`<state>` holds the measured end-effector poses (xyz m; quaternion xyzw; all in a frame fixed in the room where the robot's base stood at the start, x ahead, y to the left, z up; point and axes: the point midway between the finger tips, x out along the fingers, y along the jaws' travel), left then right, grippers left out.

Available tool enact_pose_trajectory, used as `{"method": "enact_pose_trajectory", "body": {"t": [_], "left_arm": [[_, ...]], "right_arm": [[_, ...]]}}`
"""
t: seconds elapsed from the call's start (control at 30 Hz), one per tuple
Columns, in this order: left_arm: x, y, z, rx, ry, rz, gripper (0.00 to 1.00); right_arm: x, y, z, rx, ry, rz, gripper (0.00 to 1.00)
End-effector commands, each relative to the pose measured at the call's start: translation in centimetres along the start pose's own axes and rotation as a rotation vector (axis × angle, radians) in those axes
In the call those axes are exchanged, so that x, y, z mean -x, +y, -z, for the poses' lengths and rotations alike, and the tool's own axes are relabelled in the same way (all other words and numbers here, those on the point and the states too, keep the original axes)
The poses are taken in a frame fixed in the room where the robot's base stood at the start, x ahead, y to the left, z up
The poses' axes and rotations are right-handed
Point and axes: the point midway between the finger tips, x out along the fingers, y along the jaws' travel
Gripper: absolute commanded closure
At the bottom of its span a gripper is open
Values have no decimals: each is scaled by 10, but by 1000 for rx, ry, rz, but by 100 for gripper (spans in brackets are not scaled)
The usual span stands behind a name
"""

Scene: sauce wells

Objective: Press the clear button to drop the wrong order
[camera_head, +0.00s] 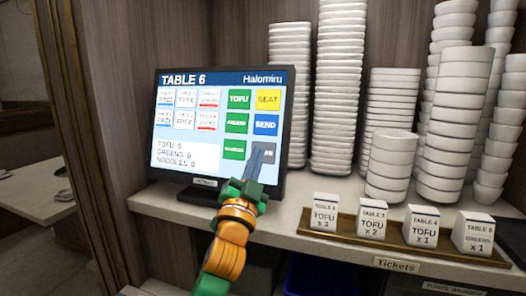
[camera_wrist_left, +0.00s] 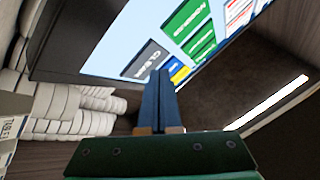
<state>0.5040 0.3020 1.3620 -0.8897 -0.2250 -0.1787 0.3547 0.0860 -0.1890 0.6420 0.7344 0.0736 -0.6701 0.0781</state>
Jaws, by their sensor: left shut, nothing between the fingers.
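The order screen (camera_head: 218,130) stands on the counter, headed TABLE 6. Its readout (camera_head: 184,154) shows tofu 0, greens 0 and noodles 0. The grey clear button (camera_head: 269,153) is at the screen's lower right, partly hidden by my left gripper (camera_head: 259,150). In the left wrist view the clear button (camera_wrist_left: 146,57) shows its label, and the shut, empty fingertips (camera_wrist_left: 161,75) are at its edge. I cannot tell whether they touch the screen. My right gripper is not in view.
Above the clear button is the blue SEND button (camera_head: 265,125), with green NOODLES (camera_head: 233,149) to its left. Ticket blocks stand on a wooden ticket rail (camera_head: 391,246) at right. Stacked white bowls (camera_head: 388,160) stand behind them.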

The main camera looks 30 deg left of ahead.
Motion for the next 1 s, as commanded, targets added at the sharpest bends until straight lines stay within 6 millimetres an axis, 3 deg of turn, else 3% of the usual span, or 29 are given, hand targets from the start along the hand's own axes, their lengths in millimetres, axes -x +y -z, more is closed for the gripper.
{"method": "enact_pose_trajectory", "body": {"t": [0.27, 0.73, 1.0], "left_arm": [[1, -1, 1, 0, 1, 1, 100], [31, -24, 24, -1, 1, 0, 100], [36, -26, 26, 0, 0, 1, 100]], "right_arm": [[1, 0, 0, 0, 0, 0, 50], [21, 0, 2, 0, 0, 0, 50], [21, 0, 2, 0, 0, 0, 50]]}}
